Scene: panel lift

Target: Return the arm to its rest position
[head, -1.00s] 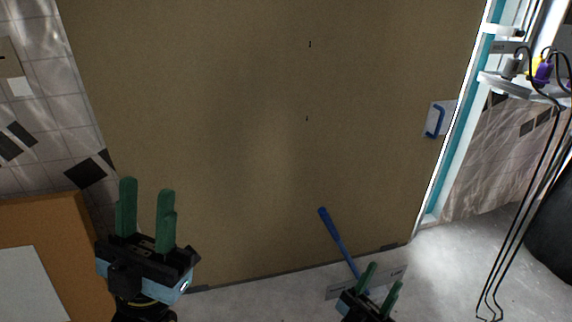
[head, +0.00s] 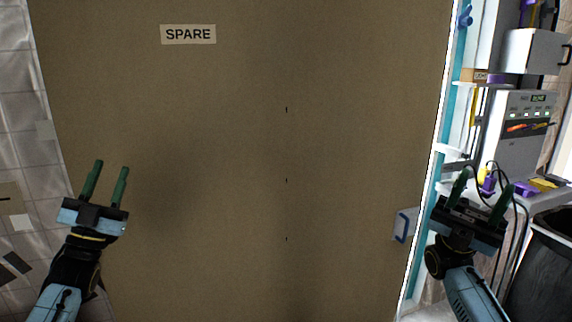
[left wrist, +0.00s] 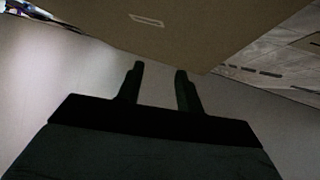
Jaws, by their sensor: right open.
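My left gripper (head: 106,184) is raised at the left in the head view, its two green fingers apart with nothing between them. My right gripper (head: 481,190) is raised at the right, fingers spread and empty, in front of the bench. A large brown panel (head: 250,150) with a SPARE label (head: 188,34) stands upright and fills the middle of the head view. In the left wrist view the left fingers (left wrist: 160,80) are apart and empty, with a brown board (left wrist: 200,30) beyond them.
A white plate with a blue handle (head: 404,225) is at the panel's lower right. To the right are a teal-edged frame (head: 433,170), a grey instrument box (head: 525,130), hanging black cables and a dark bin (head: 545,265). A tiled wall (head: 18,120) is at the left.

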